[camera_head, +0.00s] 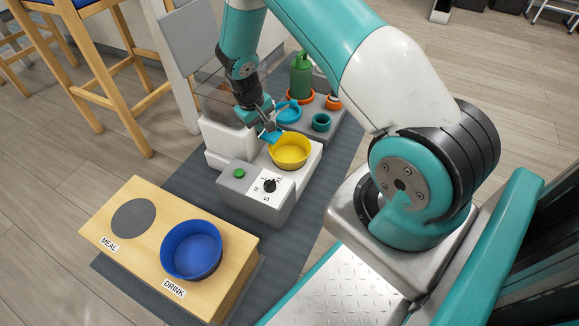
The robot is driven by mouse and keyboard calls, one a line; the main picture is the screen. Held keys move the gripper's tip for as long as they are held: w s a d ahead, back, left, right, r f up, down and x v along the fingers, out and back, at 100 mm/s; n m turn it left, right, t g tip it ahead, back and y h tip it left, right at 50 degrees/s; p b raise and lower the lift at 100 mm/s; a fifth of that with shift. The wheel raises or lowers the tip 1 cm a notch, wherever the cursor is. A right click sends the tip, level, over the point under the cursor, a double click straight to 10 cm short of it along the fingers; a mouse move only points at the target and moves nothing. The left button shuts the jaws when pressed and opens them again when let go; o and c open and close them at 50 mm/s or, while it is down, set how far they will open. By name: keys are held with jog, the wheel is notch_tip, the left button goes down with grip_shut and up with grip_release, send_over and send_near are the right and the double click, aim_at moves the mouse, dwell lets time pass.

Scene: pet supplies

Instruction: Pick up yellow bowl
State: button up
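The yellow bowl (290,151) sits upright on the pale front platform of the grey and white dispenser (256,195). My gripper (270,136) reaches down from above, with its light-blue fingertips at the bowl's back left rim. I cannot tell whether the fingers touch the rim or whether they are apart. The bowl's inside is partly visible and looks empty.
A wooden stand (127,250) marked MEAL and DRINK is in front, with a blue bowl (191,250) on the DRINK side. Behind the yellow bowl are a light-blue item (288,113), a teal cup (321,122) and a green bottle (301,76). A wooden chair stands at left.

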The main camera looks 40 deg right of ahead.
aim_at(274, 156)
jog(key=b+x, duration=0.7)
jog(key=x, duration=0.6)
jog(key=shift+s+d+f, duration=0.15)
jog(key=shift+d+f, duration=0.05)
jog(key=shift+f, duration=0.05)
jog(key=b+x, duration=0.5)
jog(key=shift+f, duration=0.15)
grip_shut()
jog(key=shift+r+p, duration=0.25)
jog(key=shift+p, duration=0.05)
